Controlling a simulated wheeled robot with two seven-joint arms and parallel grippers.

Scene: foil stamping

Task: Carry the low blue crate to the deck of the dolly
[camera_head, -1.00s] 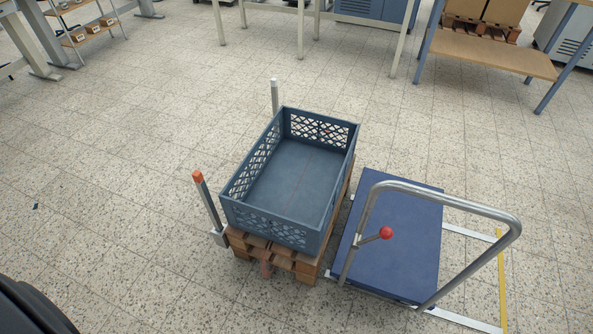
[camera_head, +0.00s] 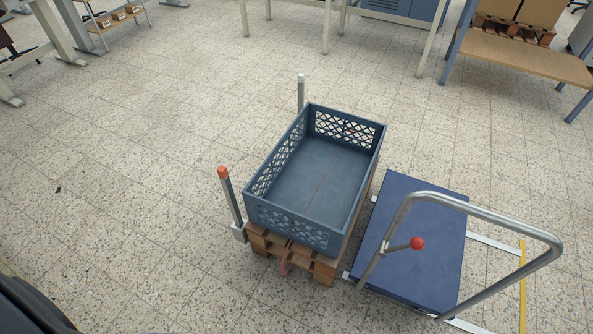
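The low blue crate (camera_head: 312,188) is empty, with lattice walls, and sits on a wooden pallet (camera_head: 325,268) in the middle of the head view. The dolly is to the right of the pallet. Neither of my grippers is in view.
Two posts stand along the pallet's left side, one orange-topped (camera_head: 229,200) and one grey (camera_head: 300,92). White and yellow floor strips (camera_head: 522,285) lie right of the dolly. Tables and a wooden-shelved bench (camera_head: 520,60) stand at the back.

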